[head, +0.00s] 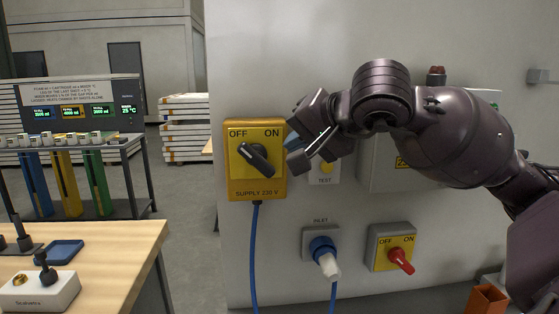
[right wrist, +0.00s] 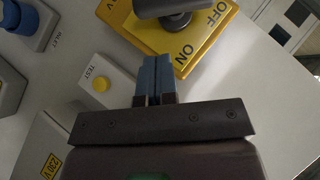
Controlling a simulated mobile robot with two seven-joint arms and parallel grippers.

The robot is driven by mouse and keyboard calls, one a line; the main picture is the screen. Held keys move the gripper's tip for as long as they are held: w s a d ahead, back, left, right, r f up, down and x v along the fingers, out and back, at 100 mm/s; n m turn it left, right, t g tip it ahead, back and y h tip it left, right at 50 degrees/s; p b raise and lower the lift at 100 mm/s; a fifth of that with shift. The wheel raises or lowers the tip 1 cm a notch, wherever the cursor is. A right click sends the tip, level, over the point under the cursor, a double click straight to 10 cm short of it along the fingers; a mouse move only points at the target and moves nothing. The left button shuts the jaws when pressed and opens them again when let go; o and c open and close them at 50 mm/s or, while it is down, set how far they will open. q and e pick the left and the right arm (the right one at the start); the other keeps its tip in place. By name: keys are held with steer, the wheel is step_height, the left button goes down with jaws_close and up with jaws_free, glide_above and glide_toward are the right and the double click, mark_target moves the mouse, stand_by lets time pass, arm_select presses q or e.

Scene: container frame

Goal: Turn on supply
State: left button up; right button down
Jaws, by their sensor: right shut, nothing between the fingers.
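The yellow supply switch box (head: 239,184) is on the pale wall panel, with OFF at its upper left, ON at its upper right and "SUPPLY 230 V" below. Its black handle (head: 257,158) slants from upper left to lower right; which end is the pointer I cannot tell. My right gripper (head: 292,140) is shut and empty at the box's right side. In the right wrist view its blue fingertips (right wrist: 156,62) are together near the ON corner of the yellow box (right wrist: 140,37), apart from the dark handle (right wrist: 175,14). My left gripper is not in view.
The yellow TEST button (head: 326,168) is just behind and right of my gripper. Below are a blue inlet plug (head: 323,248) and a red-handled OFF/ON switch (head: 400,260). A wooden table (head: 115,250) is at lower left. The wall left of the inlet is clear except for a blue cable (head: 253,255).

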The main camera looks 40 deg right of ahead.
mark_target(256, 158)
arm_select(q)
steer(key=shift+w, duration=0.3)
arm_select(e)
steer(key=a+f, duration=0.1)
steer(key=w+a+f, duration=0.1)
steer(key=shift+w+a+f, duration=0.15)
steer(key=shift+a+f, duration=0.05)
steer(key=shift+f, duration=0.2)
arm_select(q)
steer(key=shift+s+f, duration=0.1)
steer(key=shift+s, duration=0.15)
